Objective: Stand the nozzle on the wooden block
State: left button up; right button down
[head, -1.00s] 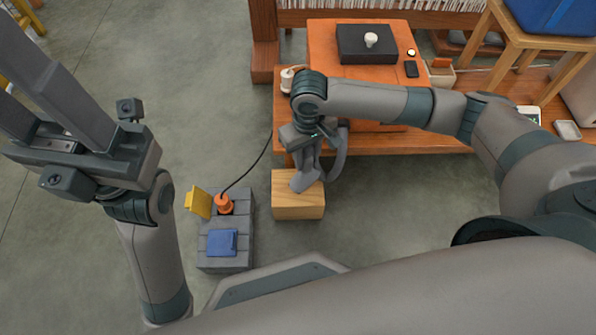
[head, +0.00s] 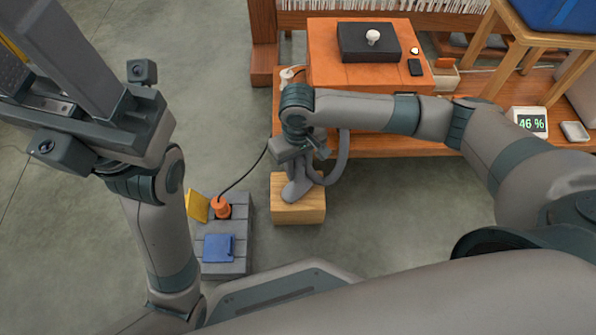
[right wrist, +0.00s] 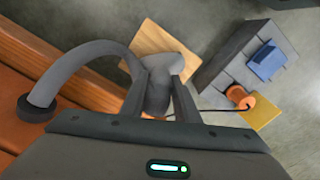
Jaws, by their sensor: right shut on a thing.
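The grey nozzle (head: 297,189) with its thick grey hose (head: 341,160) is between the fingers of my right gripper (head: 299,168). Its wide end is over the top of the wooden block (head: 300,213), toward the block's left side; I cannot tell whether it touches. In the right wrist view the two fingers (right wrist: 160,98) are shut on the nozzle (right wrist: 158,90), and its broad end overlaps the right part of the block (right wrist: 150,40). The hose (right wrist: 70,70) curves off to the left. My left gripper (head: 50,60) is raised at the upper left, fingers apart and empty.
A grey slatted box (head: 238,255) stands left of the block, with an orange plug-like piece (head: 222,209), a yellow piece (head: 197,206) and a blue piece (head: 218,248). An orange bench (head: 375,145) is behind the block. Floor is clear between box and block.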

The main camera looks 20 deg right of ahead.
jog(key=shift+f, duration=0.45)
jog(key=c, duration=1.4)
grip_release()
jog(key=shift+o, duration=0.2)
